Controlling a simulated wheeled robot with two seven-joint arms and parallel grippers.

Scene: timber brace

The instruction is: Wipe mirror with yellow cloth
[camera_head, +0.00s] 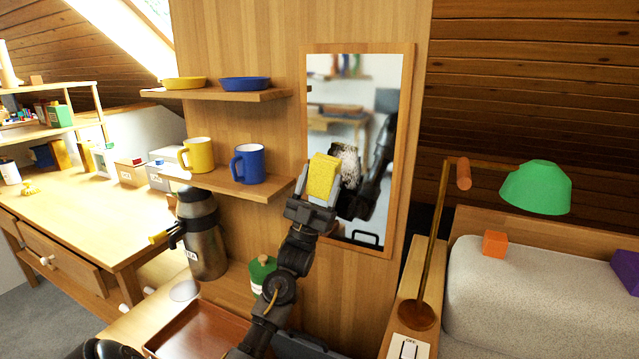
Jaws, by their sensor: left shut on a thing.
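The mirror (373,103) is tall and wood-framed, upright on the wooden wall panel. My left gripper (318,190) is shut on the yellow cloth (324,174), a folded yellow block shape, and holds it in front of the mirror's lower left part. I cannot tell whether the cloth touches the glass. The mirror reflects my arm and a pale, dark-speckled patch beside the cloth; whether that patch is on the glass is unclear. My right gripper is not in view.
Left of the mirror, a shelf (226,184) holds a yellow mug (200,155) and a blue mug (248,164). A steel flask (204,238), a green bottle (261,272) and a brown tray (200,328) stand below. A green lamp (536,188) stands right.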

